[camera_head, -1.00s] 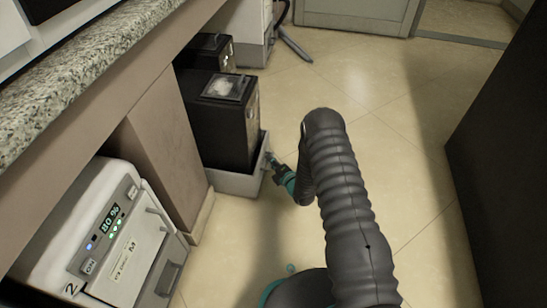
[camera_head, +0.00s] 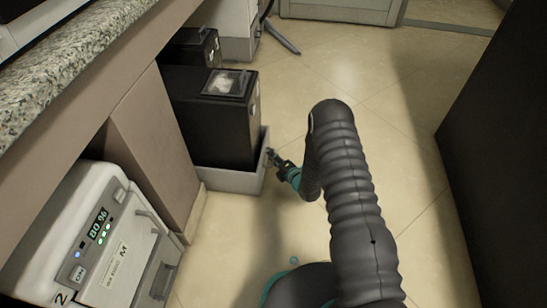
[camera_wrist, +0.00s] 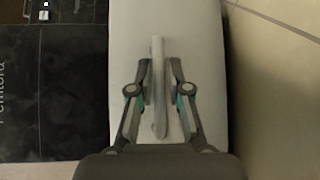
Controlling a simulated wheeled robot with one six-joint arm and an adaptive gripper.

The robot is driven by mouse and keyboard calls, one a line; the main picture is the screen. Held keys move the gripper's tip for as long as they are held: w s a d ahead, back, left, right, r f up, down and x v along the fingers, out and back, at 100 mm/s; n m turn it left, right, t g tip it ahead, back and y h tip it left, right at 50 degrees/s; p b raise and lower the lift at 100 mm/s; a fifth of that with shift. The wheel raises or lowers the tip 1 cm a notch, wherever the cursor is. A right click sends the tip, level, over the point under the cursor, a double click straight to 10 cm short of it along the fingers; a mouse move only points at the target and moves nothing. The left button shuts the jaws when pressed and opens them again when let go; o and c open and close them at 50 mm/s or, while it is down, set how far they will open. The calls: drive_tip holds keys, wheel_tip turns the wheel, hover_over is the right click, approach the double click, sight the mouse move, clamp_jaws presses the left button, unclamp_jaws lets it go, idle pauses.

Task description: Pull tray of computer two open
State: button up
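The black computer tower (camera_head: 205,120) stands in a low grey tray (camera_head: 232,181) on the floor beside the desk. The tray's light front fills the middle of the wrist view (camera_wrist: 200,30), with a grey bar handle (camera_wrist: 158,75) on it. My gripper (camera_head: 272,156) is at the tray's front in the head view. In the wrist view my gripper (camera_wrist: 160,82) has one finger on each side of the handle. A gap shows on the right side of the handle; whether the left finger touches it I cannot tell. No number is readable on this computer.
A white device (camera_head: 85,235) marked 2, with a lit display, stands at the lower left. Another black tower (camera_head: 195,47) stands behind. The granite counter (camera_head: 75,60) overhangs the left. A dark block (camera_head: 495,140) stands at right. Floor (camera_head: 380,95) between is clear.

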idle(0.3)
drive_tip(key=v, duration=1.2)
drive_tip(key=shift+d, duration=0.1)
